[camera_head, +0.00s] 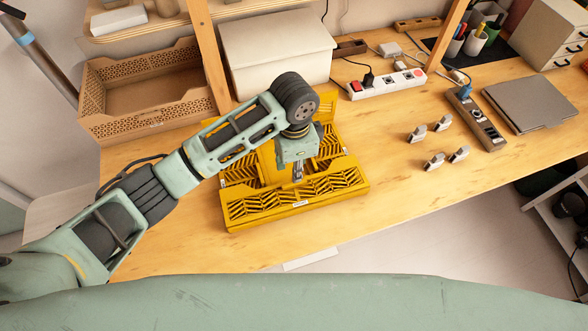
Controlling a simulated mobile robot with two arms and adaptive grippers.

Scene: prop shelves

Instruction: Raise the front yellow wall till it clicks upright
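The yellow folding crate (232,226) stands on the wooden table in the head view, near the table's front edge. Its front wall (340,181) is the slotted panel along the near side, with a small pale label; I cannot tell its exact tilt. Other yellow slotted panels show behind it, partly hidden by my arm. My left gripper (298,174) comes in from the left and points down over the crate's middle, just behind the front wall. Its dark fingertips are small, so their opening and any contact are unclear. My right gripper is not in view.
A tan perforated bin (95,126) and a white box (278,78) stand behind the crate, beside a wooden shelf post (207,55). A power strip (390,83), several small grey pieces, a socket block (478,122) and a grey laptop (527,103) lie right.

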